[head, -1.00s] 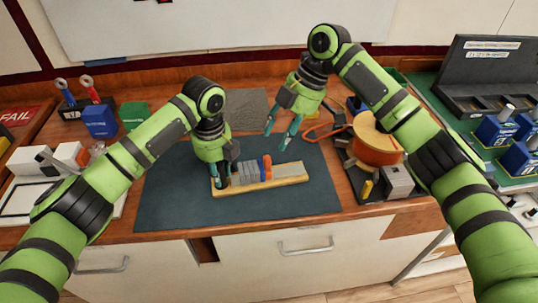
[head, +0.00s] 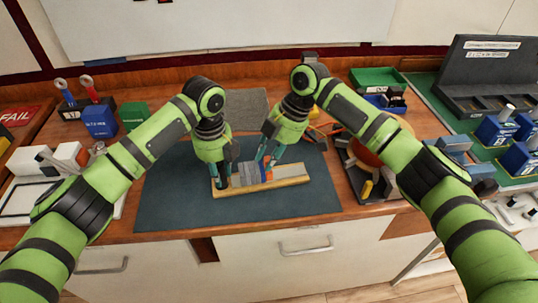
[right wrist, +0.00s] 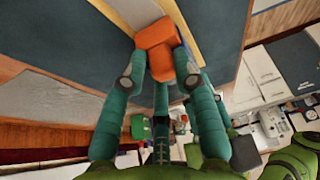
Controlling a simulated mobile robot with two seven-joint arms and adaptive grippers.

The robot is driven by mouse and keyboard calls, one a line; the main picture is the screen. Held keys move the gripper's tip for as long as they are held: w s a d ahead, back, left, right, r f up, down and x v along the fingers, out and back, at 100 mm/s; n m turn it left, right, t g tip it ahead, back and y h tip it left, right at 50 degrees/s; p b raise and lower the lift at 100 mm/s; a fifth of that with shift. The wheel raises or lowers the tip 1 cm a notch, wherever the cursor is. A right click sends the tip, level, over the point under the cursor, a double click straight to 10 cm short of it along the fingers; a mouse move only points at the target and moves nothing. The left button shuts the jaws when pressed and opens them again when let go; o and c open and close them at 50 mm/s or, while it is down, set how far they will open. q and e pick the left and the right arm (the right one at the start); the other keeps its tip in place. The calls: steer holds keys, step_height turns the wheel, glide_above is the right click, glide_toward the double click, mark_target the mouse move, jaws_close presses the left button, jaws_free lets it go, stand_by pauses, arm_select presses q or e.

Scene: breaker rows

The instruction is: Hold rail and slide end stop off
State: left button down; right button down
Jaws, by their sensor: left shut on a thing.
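The rail (head: 290,182) lies on a yellowish strip on the dark mat, with grey blocks (head: 245,176) in a row on it. A blue block and the orange end stop (head: 269,174) sit at the right end of that row. My left gripper (head: 221,185) is shut on the rail's left end. My right gripper (head: 264,160) is open, pointing down at the end stop. In the right wrist view the orange end stop (right wrist: 155,36) lies between or just beyond its fingertips; contact is unclear.
The dark mat (head: 180,205) has free room in front of the rail. An orange spool (head: 366,155) and a dark tray stand to the right, partly behind my right arm. A green bin (head: 378,78) is at the back right. A blue box (head: 100,120) is at the left.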

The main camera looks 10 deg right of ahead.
steer(key=d, duration=0.6)
steer(key=shift+w+d, duration=0.25)
steer(key=shift+d, duration=0.1)
arm_select(q)
steer(key=shift+a, duration=0.15)
arm_select(e)
steer(key=c, duration=1.1)
jaws_free()
steer(key=shift+a, duration=0.1)
steer(key=shift+r, duration=0.2)
steer(key=v, duration=1.1)
steer(key=shift+d+r, duration=0.25)
steer(key=shift+r, duration=0.05)
arm_select(q)
steer(key=shift+d, duration=0.2)
